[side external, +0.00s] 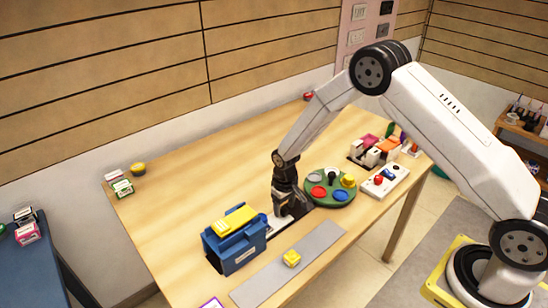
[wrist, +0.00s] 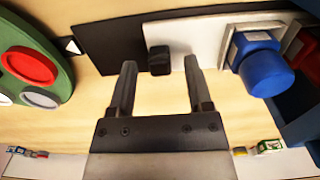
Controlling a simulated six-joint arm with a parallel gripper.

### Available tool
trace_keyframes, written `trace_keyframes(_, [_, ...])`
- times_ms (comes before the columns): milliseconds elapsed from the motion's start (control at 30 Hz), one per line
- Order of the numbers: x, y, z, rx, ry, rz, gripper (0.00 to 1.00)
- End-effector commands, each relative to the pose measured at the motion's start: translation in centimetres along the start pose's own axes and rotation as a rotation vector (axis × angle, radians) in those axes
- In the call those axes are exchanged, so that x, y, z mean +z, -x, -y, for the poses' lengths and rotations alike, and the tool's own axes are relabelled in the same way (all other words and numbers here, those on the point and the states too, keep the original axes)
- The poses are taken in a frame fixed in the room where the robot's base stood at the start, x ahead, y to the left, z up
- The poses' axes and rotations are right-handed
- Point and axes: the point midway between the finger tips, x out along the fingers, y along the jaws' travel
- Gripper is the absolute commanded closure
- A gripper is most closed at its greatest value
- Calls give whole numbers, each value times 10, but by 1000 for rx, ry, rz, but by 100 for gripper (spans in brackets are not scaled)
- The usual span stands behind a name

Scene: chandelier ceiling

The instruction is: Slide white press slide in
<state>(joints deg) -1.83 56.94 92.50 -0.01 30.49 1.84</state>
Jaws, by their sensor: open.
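The white press slide (wrist: 212,38) is a flat white plate beside a dark plate (wrist: 110,42). A small black knob (wrist: 159,62) stands at its left end in the wrist view. In the side view the slide (side external: 279,222) shows as a pale strip between my gripper and the blue press box (side external: 236,252). My gripper (wrist: 160,70) is open, one finger on each side of the knob, with gaps visible on both sides. In the side view my gripper (side external: 288,208) points down at the slide and hides the knob.
A yellow piece (side external: 235,219) lies on the press box. A blue cylinder (wrist: 264,70) stands right of my fingers. A green round tray (side external: 331,201) with coloured discs is close on the other side. A yellow block (side external: 291,258) sits on a grey strip (side external: 262,287) in front.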

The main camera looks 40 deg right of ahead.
Motion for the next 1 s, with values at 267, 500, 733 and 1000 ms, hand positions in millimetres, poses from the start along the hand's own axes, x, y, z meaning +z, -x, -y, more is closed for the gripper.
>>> trace_keyframes(267, [0,-8,0,0,0,0,35])
trace_keyframes(500, [0,-8,0,0,0,0,51])
trace_keyframes(733, [0,-8,0,0,0,0,100])
trace_keyframes(1000, [0,-8,0,0,0,0,100])
